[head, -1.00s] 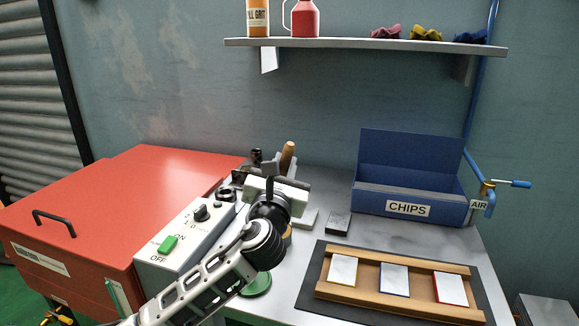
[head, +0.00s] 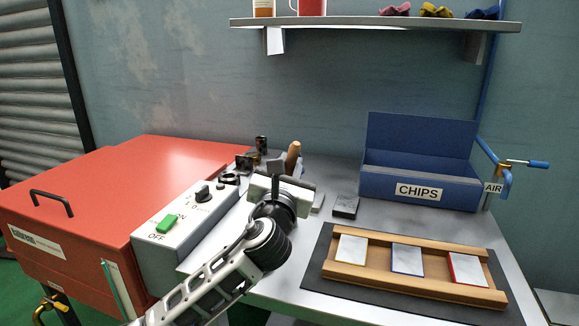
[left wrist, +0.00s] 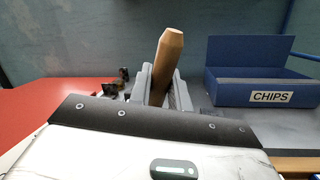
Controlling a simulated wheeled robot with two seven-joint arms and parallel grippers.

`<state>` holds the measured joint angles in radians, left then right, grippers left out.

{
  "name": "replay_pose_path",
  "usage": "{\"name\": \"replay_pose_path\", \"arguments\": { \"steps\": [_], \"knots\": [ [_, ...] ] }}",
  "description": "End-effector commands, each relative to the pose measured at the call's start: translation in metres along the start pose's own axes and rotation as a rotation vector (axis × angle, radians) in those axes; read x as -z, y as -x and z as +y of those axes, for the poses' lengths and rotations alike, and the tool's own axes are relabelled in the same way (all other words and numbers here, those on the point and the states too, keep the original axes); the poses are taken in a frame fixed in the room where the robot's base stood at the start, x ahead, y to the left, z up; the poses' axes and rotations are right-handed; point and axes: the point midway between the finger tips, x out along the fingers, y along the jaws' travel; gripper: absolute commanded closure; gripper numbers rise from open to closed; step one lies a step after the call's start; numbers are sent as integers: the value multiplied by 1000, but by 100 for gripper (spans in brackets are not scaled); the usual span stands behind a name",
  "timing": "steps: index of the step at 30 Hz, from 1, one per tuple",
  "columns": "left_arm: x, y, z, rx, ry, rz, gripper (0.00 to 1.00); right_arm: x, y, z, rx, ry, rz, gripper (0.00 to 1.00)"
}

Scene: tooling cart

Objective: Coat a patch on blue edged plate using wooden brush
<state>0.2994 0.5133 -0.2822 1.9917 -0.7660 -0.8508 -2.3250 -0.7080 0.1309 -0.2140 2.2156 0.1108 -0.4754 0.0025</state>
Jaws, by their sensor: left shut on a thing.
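The wooden brush (head: 293,157) shows only as its tan handle, sticking up between the fingers of my left gripper (head: 279,180). In the left wrist view the handle (left wrist: 168,57) stands tilted between the grey fingers of the gripper (left wrist: 160,88), which is shut on it. The bristles are hidden. The blue-edged plate (head: 408,259) is a white panel in the middle of a wooden rack (head: 400,285) at the right. The gripper is to the left of the rack, apart from it. My right gripper is in no view.
A yellow-edged plate (head: 350,249) and a red-edged plate (head: 467,269) flank the blue-edged one. A dark mat (head: 325,277) lies under the rack. Behind stand a blue chips bin (head: 420,188) and a small dark block (head: 346,206). A switch box (head: 185,232) and red cabinet (head: 100,190) are at left.

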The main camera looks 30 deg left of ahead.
Motion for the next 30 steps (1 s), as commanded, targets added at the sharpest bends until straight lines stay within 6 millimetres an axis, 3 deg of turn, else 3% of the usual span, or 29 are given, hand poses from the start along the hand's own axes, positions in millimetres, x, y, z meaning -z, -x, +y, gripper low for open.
{"name": "replay_pose_path", "arguments": {
  "steps": [30],
  "knots": [
    [7, 2, -2, 0, -1, 0, 100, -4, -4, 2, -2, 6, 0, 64]
  ]
}}
